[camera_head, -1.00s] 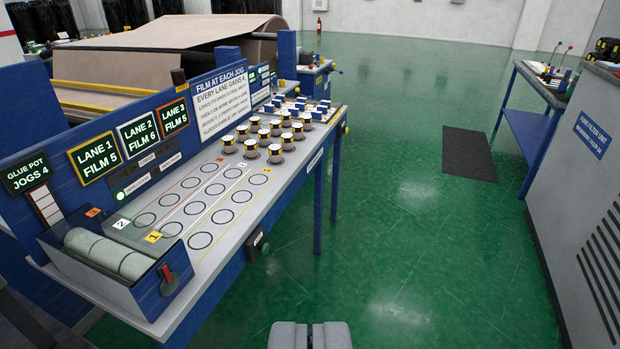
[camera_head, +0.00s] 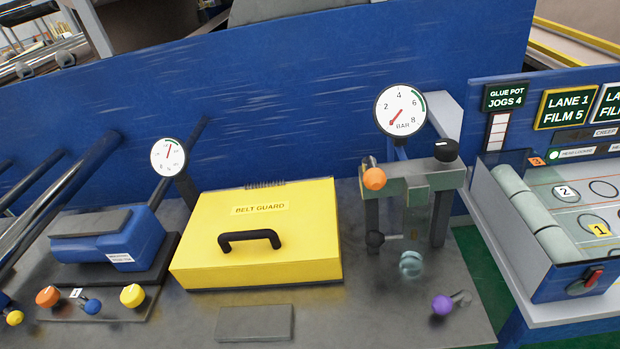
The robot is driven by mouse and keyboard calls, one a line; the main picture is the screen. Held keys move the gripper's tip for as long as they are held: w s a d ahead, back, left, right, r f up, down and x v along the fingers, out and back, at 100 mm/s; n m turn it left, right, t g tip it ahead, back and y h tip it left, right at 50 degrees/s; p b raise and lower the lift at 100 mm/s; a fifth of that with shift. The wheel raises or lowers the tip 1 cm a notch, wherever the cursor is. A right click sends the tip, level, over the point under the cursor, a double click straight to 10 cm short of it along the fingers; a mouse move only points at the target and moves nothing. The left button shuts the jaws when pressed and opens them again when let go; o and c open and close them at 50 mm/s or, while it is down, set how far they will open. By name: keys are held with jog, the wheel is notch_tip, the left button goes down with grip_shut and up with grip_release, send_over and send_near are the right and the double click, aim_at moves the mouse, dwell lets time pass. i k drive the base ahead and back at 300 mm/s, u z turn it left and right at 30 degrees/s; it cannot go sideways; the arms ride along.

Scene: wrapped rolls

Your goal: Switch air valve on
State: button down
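No control here carries a readable air valve label, so I cannot tell which one it is. A round gauge marked BAR (camera_head: 400,110) stands on a grey bracket, its red needle pointing to the lower left. My gripper is not in view.
A yellow belt guard box (camera_head: 255,255) with a black handle sits mid-bench. At the left are a smaller gauge (camera_head: 169,157), a blue block (camera_head: 110,245) and several coloured knobs. A blue panel (camera_head: 290,95) rises behind. A flat grey plate (camera_head: 255,323) lies in front.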

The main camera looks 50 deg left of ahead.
aim_at(375, 178)
jog(key=u, duration=0.75)
jog(key=k, duration=0.65)
jog(key=z, duration=0.4)
jog(key=i, duration=1.4)
jog(key=u, duration=0.55)
